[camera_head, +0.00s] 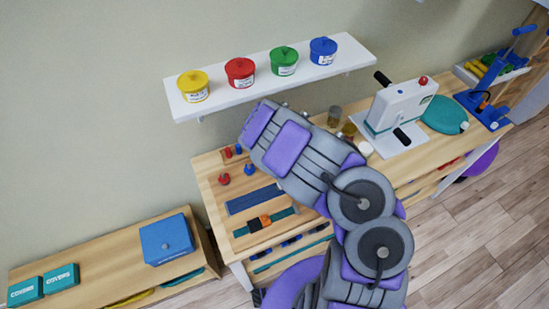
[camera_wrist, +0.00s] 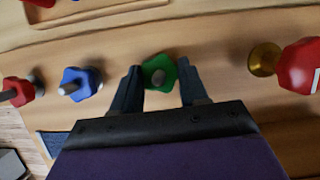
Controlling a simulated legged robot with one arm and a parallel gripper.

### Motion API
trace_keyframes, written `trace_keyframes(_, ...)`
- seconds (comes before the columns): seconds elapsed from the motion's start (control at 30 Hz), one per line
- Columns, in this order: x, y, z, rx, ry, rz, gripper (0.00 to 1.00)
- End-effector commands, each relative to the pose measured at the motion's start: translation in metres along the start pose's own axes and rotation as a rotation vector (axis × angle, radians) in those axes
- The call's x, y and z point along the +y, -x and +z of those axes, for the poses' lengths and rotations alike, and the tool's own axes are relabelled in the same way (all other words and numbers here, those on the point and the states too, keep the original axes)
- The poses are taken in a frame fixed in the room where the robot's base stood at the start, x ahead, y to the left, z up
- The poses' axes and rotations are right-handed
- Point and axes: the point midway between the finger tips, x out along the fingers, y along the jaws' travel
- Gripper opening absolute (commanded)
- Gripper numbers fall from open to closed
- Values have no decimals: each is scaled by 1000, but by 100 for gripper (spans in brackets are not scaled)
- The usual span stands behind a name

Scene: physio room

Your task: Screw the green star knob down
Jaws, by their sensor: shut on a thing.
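The green star knob (camera_wrist: 158,72) is in the middle of the wrist view, between the two fingers of my gripper (camera_wrist: 160,84). The fingers are shut on the knob, one on its left side and one on its right. A grey stud end shows at the knob's centre. How far the knob sits above the wooden surface below cannot be told. In the head view my arm hides the green knob and my gripper.
In the wrist view, a blue star knob (camera_wrist: 80,84) and a red one (camera_wrist: 18,91) stand left; a red knob (camera_wrist: 299,66) by a brass piece (camera_wrist: 264,59) is right. The head view shows a shelf (camera_head: 350,53) with coloured tubs above the wooden bench (camera_head: 214,186).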

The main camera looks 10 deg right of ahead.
Motion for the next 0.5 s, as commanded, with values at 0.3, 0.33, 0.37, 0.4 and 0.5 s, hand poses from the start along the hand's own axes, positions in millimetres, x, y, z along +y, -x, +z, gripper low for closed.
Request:
trace_keyframes(0.3,4,4,4,-5,-240,-92,13)
trace_keyframes(0.33,4,4,4,-4,-262,-103,13)
trace_keyframes(0.37,4,4,4,-4,-285,-113,13)
trace_keyframes(0.4,4,4,4,-3,-313,-124,13)
trace_keyframes(0.5,4,5,4,-4,-387,-156,13)
